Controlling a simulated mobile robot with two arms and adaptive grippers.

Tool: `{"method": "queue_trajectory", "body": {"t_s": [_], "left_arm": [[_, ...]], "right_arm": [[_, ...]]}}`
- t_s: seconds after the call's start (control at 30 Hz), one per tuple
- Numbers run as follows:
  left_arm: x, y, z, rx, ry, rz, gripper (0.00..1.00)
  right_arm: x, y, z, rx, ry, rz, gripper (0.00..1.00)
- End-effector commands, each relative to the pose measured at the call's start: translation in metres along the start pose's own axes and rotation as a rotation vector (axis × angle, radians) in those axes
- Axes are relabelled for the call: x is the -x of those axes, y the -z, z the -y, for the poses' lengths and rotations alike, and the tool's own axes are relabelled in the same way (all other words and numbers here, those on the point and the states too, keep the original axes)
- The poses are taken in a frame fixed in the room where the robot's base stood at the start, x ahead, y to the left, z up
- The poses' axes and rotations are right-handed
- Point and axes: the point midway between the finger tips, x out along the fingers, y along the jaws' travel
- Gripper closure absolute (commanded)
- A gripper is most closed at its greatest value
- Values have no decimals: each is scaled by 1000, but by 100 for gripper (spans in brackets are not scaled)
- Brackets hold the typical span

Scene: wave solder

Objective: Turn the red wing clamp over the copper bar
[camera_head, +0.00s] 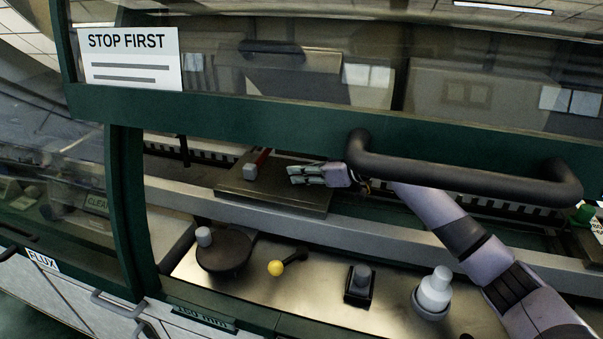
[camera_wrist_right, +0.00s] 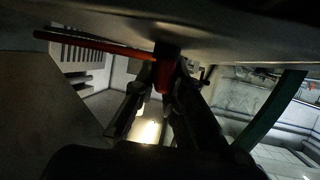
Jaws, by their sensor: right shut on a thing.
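My right gripper (camera_head: 312,174) reaches in under the raised window, above a dark flat plate (camera_head: 240,188). In the right wrist view its fingers (camera_wrist_right: 160,92) are shut around a short red piece of the red wing clamp (camera_wrist_right: 163,78), below a dark post. A long thin red bar (camera_wrist_right: 95,44) runs left from near that post; I cannot tell whether it joins the held piece. In the head view a red strip (camera_head: 263,157) shows beside a grey block on the plate, left of the gripper. I cannot make out the copper bar. My left gripper is out of view.
The window's dark handle (camera_head: 465,182) hangs just above my right arm. On the metal shelf in front stand a round dark pot (camera_head: 223,252), a yellow-knobbed lever (camera_head: 277,268), a black switch box (camera_head: 359,284) and a white knob (camera_head: 434,292). A green frame post bounds the left.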

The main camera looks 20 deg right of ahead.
Motion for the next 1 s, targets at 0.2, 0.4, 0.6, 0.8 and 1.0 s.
{"method": "queue_trajectory", "body": {"t_s": [0.2, 0.4, 0.6, 0.8, 1.0], "left_arm": [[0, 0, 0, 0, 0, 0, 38], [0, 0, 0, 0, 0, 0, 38], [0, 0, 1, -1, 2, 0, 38], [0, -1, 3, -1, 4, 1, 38], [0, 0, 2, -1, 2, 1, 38]], "right_arm": [[0, 1, -1, 1, -2, -1, 81], [0, 0, 0, 0, -2, -1, 69], [0, 0, 0, 0, -1, -1, 69], [12, -1, 0, 1, -2, 0, 69], [52, -1, -1, 2, -3, 2, 69]]}}
